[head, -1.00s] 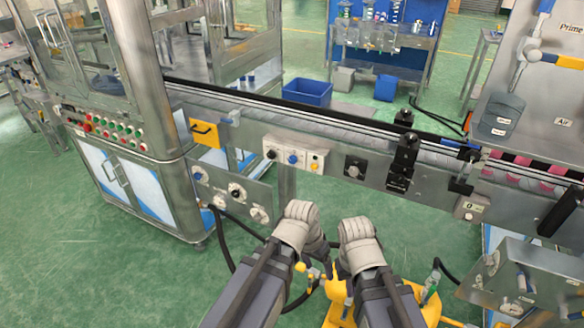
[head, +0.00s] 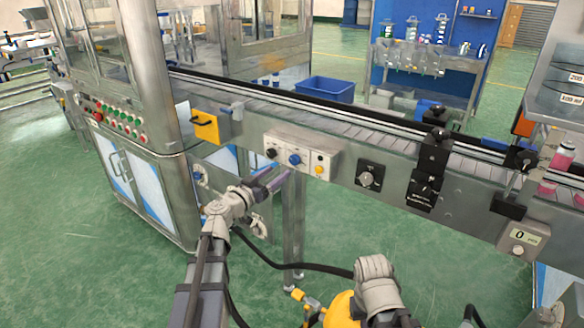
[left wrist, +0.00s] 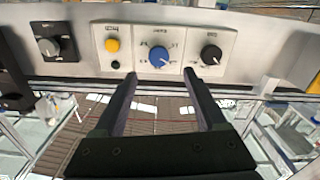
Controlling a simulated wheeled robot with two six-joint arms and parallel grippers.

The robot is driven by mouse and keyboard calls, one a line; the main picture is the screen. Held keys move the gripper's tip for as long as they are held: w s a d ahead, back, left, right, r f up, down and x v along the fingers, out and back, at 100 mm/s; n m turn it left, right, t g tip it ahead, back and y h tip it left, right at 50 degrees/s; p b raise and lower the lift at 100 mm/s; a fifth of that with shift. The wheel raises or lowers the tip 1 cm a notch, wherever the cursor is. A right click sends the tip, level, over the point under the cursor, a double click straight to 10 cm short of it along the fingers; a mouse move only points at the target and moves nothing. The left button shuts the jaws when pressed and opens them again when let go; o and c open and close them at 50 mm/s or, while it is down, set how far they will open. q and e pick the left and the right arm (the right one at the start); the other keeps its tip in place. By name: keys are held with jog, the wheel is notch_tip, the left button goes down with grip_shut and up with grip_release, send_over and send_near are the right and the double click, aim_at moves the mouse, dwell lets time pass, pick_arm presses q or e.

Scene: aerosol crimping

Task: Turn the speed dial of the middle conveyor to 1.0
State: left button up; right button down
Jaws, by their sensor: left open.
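The conveyor's front panel (head: 309,154) has a row of controls. A blue dial (head: 294,159) with scale marks sits in the middle, between a black knob (head: 271,153) and a yellow button (head: 319,170). My left gripper (head: 278,175) is open just in front of the panel, pointing at it. In the left wrist view, the blue dial (left wrist: 159,57) lies between and just beyond the two fingertips (left wrist: 160,74), which look apart from it. The dial's numbers and pointer are too small to read.
A separate black knob (head: 370,177) and a black bracket (head: 430,165) are further right on the conveyor side. A yellow box (head: 205,127) sticks out at left. A metal leg (head: 293,230) stands below the panel.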

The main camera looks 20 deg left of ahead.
aim_at(293, 161)
pick_arm(q)
jog(key=x, duration=0.8)
jog(key=shift+f, duration=0.1)
jog(key=shift+s, duration=0.1)
grip_shut()
dwell(0.4)
